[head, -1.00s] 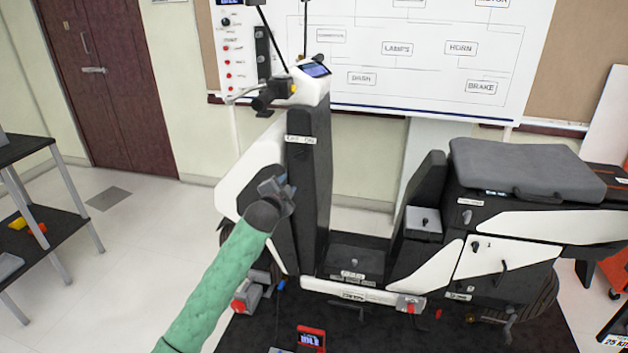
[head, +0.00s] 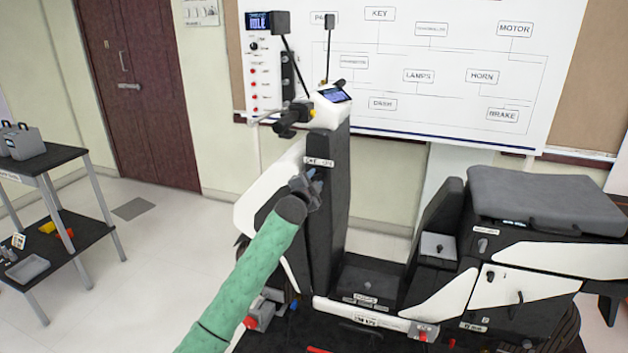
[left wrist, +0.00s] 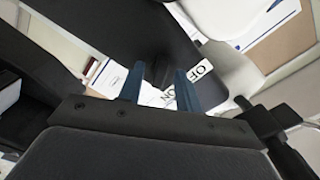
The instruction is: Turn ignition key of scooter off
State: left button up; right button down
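The scooter (head: 331,220) stands side-on, its black front column rising to the handlebar. A white label (head: 318,162) reading OFF and ON is on the column; in the left wrist view the same label (left wrist: 203,69) is partly behind a fingertip. My left gripper (head: 317,182) is just below the label, close to the column. In the left wrist view its two blue fingers (left wrist: 160,84) are apart, with a gap between them. My right gripper is not in view.
The handlebar (head: 292,118) and two mirror stalks stand above the gripper. The scooter's seat (head: 545,195) is to the right. A wiring board (head: 440,75) hangs behind.

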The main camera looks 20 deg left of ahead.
pick_arm(q)
grip_shut()
jog(key=shift+n, duration=0.3)
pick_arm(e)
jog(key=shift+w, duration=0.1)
pick_arm(q)
jog(key=n+p, duration=0.2)
jog(key=n, duration=0.6)
jog(key=shift+n, duration=0.3)
jog(key=shift+f+n+p, duration=0.1)
jog(key=shift+n+p, duration=0.5)
jog(key=shift+n, duration=0.9)
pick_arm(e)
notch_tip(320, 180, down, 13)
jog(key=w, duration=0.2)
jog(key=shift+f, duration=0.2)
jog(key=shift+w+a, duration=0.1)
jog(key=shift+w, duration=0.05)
